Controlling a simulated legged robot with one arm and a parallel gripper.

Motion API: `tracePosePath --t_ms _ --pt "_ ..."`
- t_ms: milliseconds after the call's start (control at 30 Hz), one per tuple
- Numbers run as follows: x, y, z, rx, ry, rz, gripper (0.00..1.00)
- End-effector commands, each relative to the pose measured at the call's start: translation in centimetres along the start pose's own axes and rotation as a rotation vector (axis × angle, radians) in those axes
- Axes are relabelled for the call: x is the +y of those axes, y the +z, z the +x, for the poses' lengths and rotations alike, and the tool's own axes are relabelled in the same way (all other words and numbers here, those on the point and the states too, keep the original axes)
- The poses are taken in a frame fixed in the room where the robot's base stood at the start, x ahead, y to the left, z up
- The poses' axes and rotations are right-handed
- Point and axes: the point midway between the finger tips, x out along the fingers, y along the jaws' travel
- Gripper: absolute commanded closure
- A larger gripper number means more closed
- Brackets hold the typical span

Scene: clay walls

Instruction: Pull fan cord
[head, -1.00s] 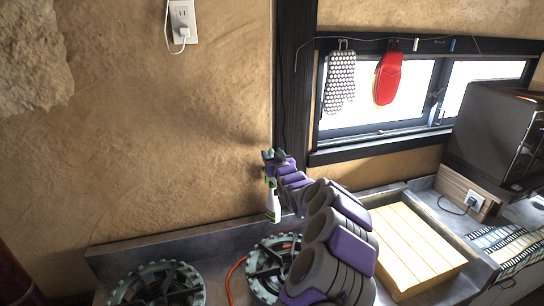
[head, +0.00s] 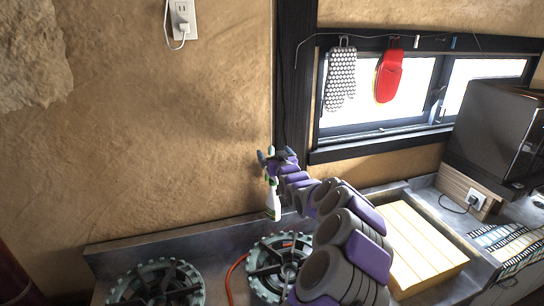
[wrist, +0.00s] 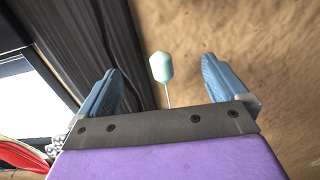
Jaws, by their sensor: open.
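A pale teal cord pull (wrist: 161,67) on a thin cord (wrist: 168,96) shows in the wrist view. In that picture it lies between the two blue fingers of my gripper (wrist: 158,85), nearer the left one, with gaps on both sides. My gripper is open and holds nothing. How far the pull is from the fingers in depth is unclear. In the head view my gripper (head: 275,155) is small and far off, near the wall beside the dark post. I cannot pick out the cord there, and the fan is not in view.
A spray bottle (head: 273,201) shows just below my gripper. Burner-like round grates (head: 157,288) sit on the counter. A dark post (head: 294,90) and a window (head: 380,100) with hanging mitts (head: 388,76) are to the right.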

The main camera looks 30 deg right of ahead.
Motion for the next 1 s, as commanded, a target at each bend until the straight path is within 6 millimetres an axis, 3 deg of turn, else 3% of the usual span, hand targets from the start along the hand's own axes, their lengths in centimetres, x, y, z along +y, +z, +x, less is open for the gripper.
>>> tracePosePath --t_ms 700,1000 --pt "-0.1 0.3 -5.2 -0.002 -0.002 0.002 0.0" --pt "-0.3 0.3 -6.2 -0.005 -0.004 0.0 0.0"
